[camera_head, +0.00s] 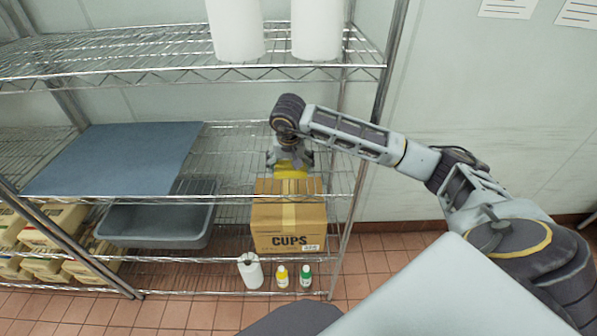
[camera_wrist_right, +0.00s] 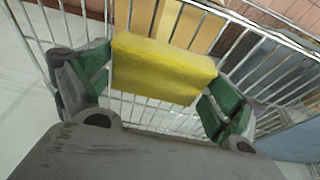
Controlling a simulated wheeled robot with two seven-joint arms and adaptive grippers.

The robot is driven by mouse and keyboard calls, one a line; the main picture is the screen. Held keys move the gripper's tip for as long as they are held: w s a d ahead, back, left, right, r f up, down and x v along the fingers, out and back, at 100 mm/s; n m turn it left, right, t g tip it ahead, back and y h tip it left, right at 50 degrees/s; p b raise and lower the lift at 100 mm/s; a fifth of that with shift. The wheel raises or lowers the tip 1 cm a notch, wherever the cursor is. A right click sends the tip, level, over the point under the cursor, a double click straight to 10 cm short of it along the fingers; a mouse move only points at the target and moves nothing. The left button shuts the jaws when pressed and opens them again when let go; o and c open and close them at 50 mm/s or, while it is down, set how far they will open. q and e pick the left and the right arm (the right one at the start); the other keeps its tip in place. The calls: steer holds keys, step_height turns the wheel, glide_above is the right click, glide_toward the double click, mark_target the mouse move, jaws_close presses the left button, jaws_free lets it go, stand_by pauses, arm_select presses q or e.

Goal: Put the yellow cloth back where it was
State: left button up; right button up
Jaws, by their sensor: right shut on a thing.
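The yellow cloth (camera_head: 291,171) is a folded block between the fingers of my right gripper (camera_head: 290,165), over the middle wire shelf. In the right wrist view the yellow cloth (camera_wrist_right: 163,69) spans between the two green-padded fingers of the right gripper (camera_wrist_right: 160,85), with the shelf wires just below it. I cannot tell whether the cloth touches the wires. My left gripper is not in view.
A blue-grey board (camera_head: 115,160) lies on the middle shelf (camera_head: 232,150) to the left. Below are a cardboard CUPS box (camera_head: 288,228), a grey tub (camera_head: 155,222) and several bottles. White rolls (camera_head: 235,28) stand on the upper shelf. A metal post (camera_head: 385,75) stands right of the gripper.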

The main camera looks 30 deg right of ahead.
mark_target(299, 174)
steer(key=shift+s+d, duration=0.45)
steer(key=shift+d, duration=0.3)
steer(key=shift+s+d+f+p, duration=0.1)
steer(key=shift+s+d+p, duration=0.15)
steer(key=shift+d+p, duration=0.15)
steer(key=shift+f+p, duration=0.55)
steer(key=shift+f, duration=1.1)
steer(key=o, duration=0.6)
steer(key=shift+o, duration=0.2)
